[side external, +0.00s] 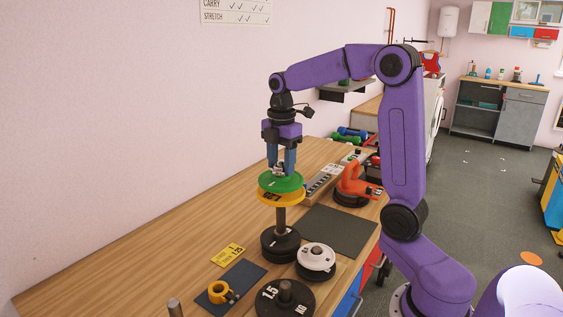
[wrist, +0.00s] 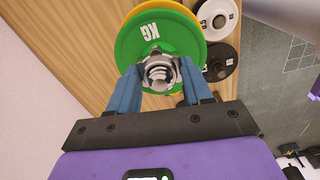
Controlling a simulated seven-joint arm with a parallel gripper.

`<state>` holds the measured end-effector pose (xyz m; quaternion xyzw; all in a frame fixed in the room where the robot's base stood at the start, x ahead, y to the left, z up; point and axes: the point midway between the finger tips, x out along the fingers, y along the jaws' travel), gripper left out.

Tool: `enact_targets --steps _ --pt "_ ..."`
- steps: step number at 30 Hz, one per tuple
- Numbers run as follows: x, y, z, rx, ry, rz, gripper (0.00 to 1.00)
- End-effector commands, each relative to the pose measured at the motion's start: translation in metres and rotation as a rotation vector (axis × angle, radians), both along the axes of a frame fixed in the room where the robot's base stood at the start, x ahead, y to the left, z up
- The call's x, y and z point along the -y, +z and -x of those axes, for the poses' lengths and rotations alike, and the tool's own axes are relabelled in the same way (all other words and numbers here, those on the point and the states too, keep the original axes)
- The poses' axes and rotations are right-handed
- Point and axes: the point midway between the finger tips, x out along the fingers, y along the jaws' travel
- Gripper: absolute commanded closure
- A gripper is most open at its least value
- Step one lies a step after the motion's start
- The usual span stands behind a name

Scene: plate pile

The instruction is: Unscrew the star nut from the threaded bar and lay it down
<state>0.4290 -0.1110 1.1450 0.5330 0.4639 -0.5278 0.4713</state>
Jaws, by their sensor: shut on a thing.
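The star nut (wrist: 159,72) is silver and sits around the top of the threaded bar (wrist: 158,74), over the green plate (wrist: 140,38). In the side external view the green plate (side external: 281,182) lies on a yellow plate (side external: 283,197), high on the upright bar (side external: 281,220). My gripper (side external: 281,170) points straight down over the bar. In the wrist view its blue fingers (wrist: 160,84) are shut on the star nut from both sides. The fingers partly hide the nut in the side external view.
The bar's black base (side external: 270,245) stands on the wooden bench. White (side external: 316,258) and black (side external: 286,297) plates lie in front. A dark mat (side external: 338,232) is bare to the right. An orange tool (side external: 357,182) stands behind.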

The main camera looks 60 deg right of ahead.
Motion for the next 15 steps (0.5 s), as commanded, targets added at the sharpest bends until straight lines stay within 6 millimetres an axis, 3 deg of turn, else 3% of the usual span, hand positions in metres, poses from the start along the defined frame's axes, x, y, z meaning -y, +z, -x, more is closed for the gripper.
enact_targets --steps 8,15 --pt "-0.0027 -0.0018 0.0053 -0.022 0.023 -0.007 0.81" --pt "-0.0031 -0.0018 0.0052 -0.023 0.268 -0.007 0.81"
